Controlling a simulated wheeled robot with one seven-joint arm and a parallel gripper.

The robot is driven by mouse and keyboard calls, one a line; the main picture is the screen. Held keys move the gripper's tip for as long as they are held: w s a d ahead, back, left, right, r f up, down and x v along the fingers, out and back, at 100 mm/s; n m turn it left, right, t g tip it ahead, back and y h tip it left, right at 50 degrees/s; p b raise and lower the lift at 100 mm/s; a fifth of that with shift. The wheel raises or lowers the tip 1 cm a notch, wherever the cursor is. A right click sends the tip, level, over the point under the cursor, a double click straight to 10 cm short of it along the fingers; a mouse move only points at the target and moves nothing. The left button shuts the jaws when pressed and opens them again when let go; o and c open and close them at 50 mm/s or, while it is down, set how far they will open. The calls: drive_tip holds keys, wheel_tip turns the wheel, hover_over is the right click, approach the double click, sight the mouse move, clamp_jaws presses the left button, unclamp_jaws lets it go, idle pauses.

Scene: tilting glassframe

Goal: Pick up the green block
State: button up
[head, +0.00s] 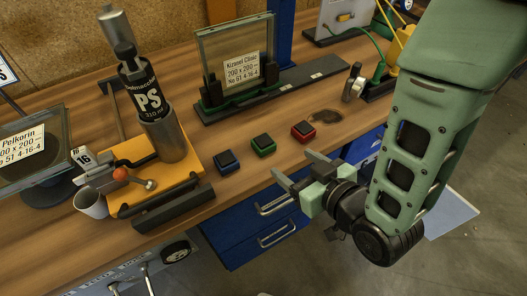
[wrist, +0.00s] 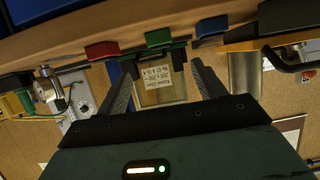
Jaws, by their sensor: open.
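The green block (head: 263,146) has a dark top and sits on the wooden workbench between a blue block (head: 227,162) and a red block (head: 303,131). My gripper (head: 292,168) is open and empty, just off the bench's front edge, in front of the green and red blocks and apart from them. In the wrist view the green block (wrist: 158,38) lies ahead, between the lines of my two fingers (wrist: 163,78). The red block (wrist: 102,50) is left of it and the blue block (wrist: 212,26) right.
A glass frame (head: 237,62) with a label stands in a dark base behind the blocks. An orange-based machine (head: 155,172) with a black "PS" cylinder stands left, beside a cup (head: 91,203). Blue drawers (head: 250,225) are under the bench edge. A dark stain (head: 327,117) lies right of the red block.

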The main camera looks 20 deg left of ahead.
sight(266, 143)
drive_tip(key=b+x, duration=0.3)
drive_tip(key=x, duration=0.4)
drive_tip(key=shift+w+a+f, duration=0.1)
drive_tip(key=shift+w+a, duration=0.05)
drive_tip(key=shift+a, duration=0.05)
drive_tip(key=shift+p+x, duration=0.7)
drive_tip(key=shift+x, duration=2.3)
drive_tip(key=c, duration=1.1)
